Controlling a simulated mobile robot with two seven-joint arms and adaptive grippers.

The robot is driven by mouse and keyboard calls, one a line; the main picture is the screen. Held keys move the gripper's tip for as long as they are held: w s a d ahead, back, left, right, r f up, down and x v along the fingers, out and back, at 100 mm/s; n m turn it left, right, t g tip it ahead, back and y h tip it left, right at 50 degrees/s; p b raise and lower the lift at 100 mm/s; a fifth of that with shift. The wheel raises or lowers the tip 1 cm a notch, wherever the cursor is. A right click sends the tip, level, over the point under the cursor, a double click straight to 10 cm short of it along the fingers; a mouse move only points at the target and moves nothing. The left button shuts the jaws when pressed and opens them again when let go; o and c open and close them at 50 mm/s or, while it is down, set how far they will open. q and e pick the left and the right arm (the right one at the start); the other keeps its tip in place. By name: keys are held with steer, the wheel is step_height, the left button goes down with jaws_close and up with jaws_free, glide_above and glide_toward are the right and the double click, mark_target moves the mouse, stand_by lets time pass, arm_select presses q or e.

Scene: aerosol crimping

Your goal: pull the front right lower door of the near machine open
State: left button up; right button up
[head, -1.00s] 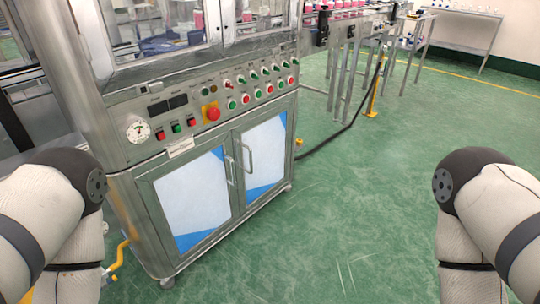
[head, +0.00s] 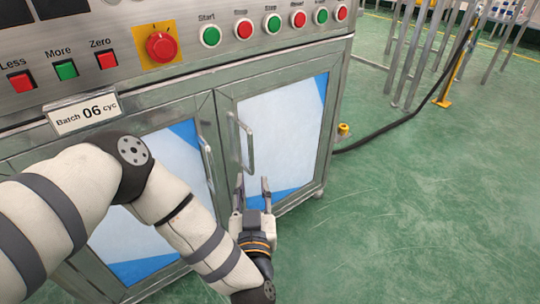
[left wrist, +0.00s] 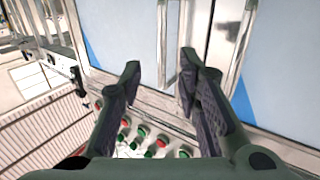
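The near machine's front right lower door (head: 285,125) looks closed, with a pale blue-and-white panel in a steel frame. Its vertical bar handle (head: 247,148) is near its left edge. My left gripper (head: 253,182) is open, its fingers pointing up at the handle's lower end. In the left wrist view, which is turned over, the open fingers (left wrist: 160,70) have the handle bar (left wrist: 162,35) in line between them; I cannot tell how far away it is. No contact is visible. My right gripper is not in view.
The left lower door (head: 150,225) has its own bar handle (head: 208,163) close by. Above are a red emergency knob (head: 161,46) and several buttons. A black cable (head: 400,125) lies on the green floor at right.

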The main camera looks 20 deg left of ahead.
mark_target(251, 155)
arm_select(q)
steer(key=b+x, duration=0.3)
steer(key=x, duration=0.7)
steer(key=shift+s+a+r+b, duration=0.15)
steer(key=shift+a+b, duration=0.05)
steer(key=shift+b, duration=0.1)
steer(key=shift+w+a+r, duration=0.1)
steer(key=shift+w+r, duration=0.1)
steer(key=shift+w, duration=0.3)
jaws_close()
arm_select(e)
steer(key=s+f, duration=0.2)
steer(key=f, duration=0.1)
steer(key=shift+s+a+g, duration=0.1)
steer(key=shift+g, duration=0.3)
